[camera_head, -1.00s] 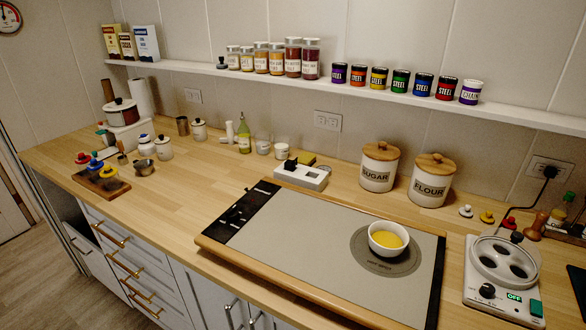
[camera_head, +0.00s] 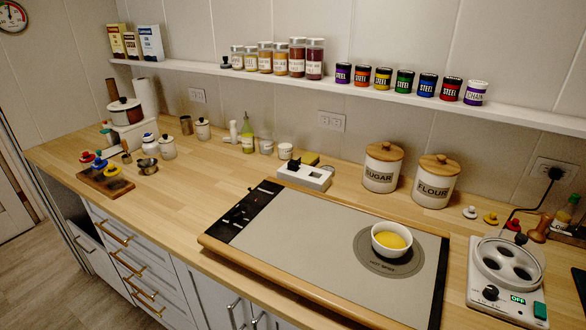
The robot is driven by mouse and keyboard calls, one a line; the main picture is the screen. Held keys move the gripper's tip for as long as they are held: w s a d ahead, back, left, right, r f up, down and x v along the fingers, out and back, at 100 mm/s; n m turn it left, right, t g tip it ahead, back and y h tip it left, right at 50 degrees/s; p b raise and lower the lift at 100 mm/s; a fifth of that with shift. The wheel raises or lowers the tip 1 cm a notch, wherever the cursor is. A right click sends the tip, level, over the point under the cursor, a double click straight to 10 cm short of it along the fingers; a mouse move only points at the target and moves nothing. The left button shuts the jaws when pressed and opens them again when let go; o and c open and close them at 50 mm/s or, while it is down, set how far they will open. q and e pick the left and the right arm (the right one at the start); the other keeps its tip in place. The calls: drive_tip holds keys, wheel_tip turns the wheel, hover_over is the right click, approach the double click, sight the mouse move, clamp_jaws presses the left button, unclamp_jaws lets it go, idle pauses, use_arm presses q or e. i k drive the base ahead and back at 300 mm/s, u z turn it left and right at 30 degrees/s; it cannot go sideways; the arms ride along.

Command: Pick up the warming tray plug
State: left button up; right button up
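The warming tray (camera_head: 310,245) is a wide grey panel with a black control strip, lying on the wooden counter. A bowl of yellow food (camera_head: 391,239) stands on its round hot spot. A small black plug (camera_head: 294,165) sits on the white socket box (camera_head: 313,178) behind the tray. I cannot tell whether this is the warming tray plug, and no cord from it to the tray shows. Another black plug (camera_head: 555,173) is in the wall outlet at the right, with a cord running down toward the white egg cooker (camera_head: 502,275). Neither of my grippers is in view.
Sugar (camera_head: 381,169) and flour (camera_head: 434,183) canisters stand behind the tray. A shelf (camera_head: 400,94) with jars and tins runs above. Small bottles and jars stand left of the socket box. The counter left of the tray (camera_head: 190,195) has bare room.

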sight(292, 165)
drive_tip(key=k, duration=0.5)
drive_tip(key=u, duration=1.8)
drive_tip(key=i, duration=1.55)
drive_tip(key=z, duration=1.75)
